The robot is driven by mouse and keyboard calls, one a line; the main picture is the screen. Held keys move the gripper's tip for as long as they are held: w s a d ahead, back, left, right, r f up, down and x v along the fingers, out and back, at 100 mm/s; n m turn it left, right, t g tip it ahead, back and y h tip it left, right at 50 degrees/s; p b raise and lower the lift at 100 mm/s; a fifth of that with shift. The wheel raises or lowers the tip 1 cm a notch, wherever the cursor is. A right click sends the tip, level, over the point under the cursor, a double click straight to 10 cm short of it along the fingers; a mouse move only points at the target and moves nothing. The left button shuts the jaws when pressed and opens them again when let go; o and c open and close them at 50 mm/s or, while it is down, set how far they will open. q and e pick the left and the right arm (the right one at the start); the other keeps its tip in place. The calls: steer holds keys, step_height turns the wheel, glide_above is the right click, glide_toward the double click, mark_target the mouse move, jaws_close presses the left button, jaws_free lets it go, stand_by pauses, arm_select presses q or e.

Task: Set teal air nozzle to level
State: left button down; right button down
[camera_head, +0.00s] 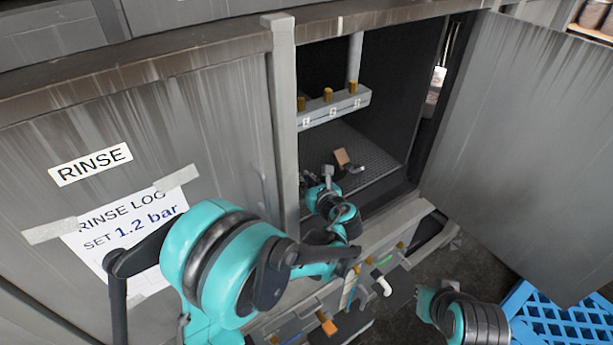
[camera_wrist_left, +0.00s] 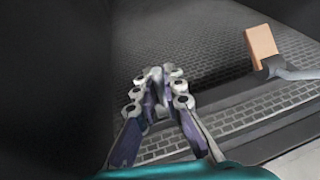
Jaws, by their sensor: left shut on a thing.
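I cannot single out a teal air nozzle in either view. In the head view my left arm reaches into the open cabinet, and my left gripper (camera_head: 328,172) is low in its opening, near the floor grating. In the left wrist view its fingers (camera_wrist_left: 160,76) are brought together on something small that I cannot make out between them. A tan block (camera_head: 342,157) with a grey handle-like part lies just right of the gripper and apart from it; the block also shows in the left wrist view (camera_wrist_left: 262,42).
A grey bar (camera_head: 346,105) with several brass fittings hangs in the cabinet above the gripper. The cabinet post (camera_head: 284,130) stands close on the left. The open door (camera_head: 520,150) and a blue crate (camera_head: 560,318) are at the right. Coloured fittings sit below the opening.

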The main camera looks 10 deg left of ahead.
arm_select(q)
steer(key=c, duration=1.6)
jaws_free()
steer(key=v, duration=1.2)
steer(key=shift+d+f, duration=0.1)
